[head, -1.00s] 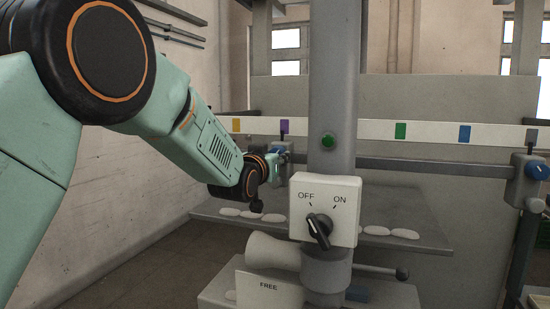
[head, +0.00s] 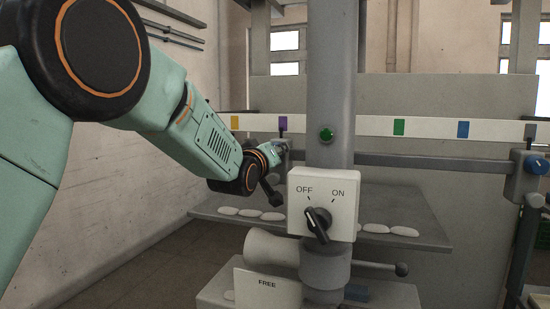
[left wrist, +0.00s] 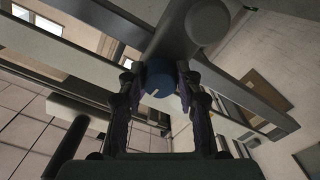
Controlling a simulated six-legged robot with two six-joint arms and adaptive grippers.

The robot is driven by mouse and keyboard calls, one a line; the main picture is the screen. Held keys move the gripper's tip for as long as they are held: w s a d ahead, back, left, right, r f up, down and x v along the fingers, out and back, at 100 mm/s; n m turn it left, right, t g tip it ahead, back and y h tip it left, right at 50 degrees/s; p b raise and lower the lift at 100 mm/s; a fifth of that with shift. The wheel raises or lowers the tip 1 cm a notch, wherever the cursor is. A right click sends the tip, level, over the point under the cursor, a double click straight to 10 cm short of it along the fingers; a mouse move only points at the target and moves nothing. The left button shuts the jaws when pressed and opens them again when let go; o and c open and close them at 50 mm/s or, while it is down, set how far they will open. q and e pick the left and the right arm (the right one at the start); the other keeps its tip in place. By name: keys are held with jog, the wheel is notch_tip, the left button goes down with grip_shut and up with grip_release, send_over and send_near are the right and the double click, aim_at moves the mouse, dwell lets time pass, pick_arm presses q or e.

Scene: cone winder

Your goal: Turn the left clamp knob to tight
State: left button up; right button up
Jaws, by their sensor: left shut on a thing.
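The left clamp knob (left wrist: 160,78) is blue with a white mark. In the left wrist view it sits between the two dark fingers of my left gripper (left wrist: 160,88), which are shut on it from both sides. In the head view my left gripper (head: 277,149) reaches the clamp on the rail, left of the grey column, and mostly hides the knob. I cannot read any tight or loose marking there. My right gripper is not in view.
A white switch box (head: 323,204) marked OFF and ON stands on the grey column (head: 332,80), close right of my left wrist. Another blue knob (head: 538,167) is on the right clamp. A grey shelf (head: 425,225) with pale, flat pieces lies below the rail.

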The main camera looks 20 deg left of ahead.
pick_arm(q)
jog(key=n, duration=0.5)
jog(key=shift+r+b, duration=0.1)
jog(key=shift+b, duration=0.2)
jog(key=shift+n, duration=2.1)
